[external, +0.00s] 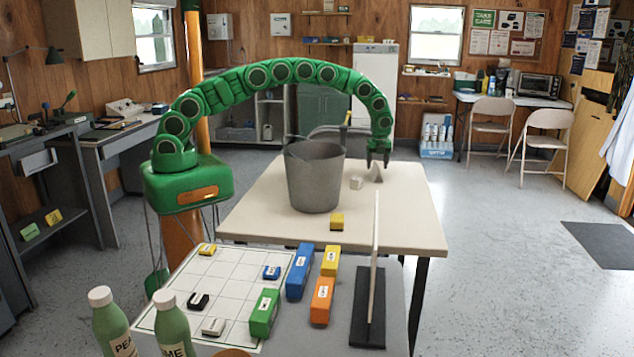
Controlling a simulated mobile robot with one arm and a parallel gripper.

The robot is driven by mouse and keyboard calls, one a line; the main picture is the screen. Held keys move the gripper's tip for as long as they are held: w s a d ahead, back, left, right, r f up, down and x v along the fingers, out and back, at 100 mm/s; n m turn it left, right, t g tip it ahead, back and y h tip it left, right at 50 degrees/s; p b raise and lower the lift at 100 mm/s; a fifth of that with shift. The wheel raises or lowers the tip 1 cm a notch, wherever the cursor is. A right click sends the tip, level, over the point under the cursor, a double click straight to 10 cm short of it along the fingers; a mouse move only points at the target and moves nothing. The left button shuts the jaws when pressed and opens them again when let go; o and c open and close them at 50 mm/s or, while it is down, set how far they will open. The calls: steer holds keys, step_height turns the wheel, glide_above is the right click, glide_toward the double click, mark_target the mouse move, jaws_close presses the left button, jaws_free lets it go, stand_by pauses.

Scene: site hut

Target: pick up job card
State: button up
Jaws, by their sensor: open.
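My gripper (378,160) hangs at the end of my green arm over the far right part of the beige table. It is open and points down. A small grey, wedge-shaped piece (377,174) stands on the table right below the fingers. It may be the job card, but no print on it can be read. I cannot tell whether the fingers touch it or are just above it. No other card on this table can be made out.
A small whitish block (356,183) lies just left of the gripper. A large grey bucket (315,178) stands further left on the beige table (415,215). A yellow block (337,222) is in front. A thin upright panel (375,255) stands on the nearer table.

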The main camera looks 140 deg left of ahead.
steer(key=shift+s+a+f, duration=0.1)
steer(key=shift+s+f, duration=0.05)
steer(key=shift+f, duration=0.55)
steer(key=shift+s+f, duration=0.1)
steer(key=shift+f, duration=0.6)
steer(key=c, duration=1.1)
steer(key=shift+r, duration=0.15)
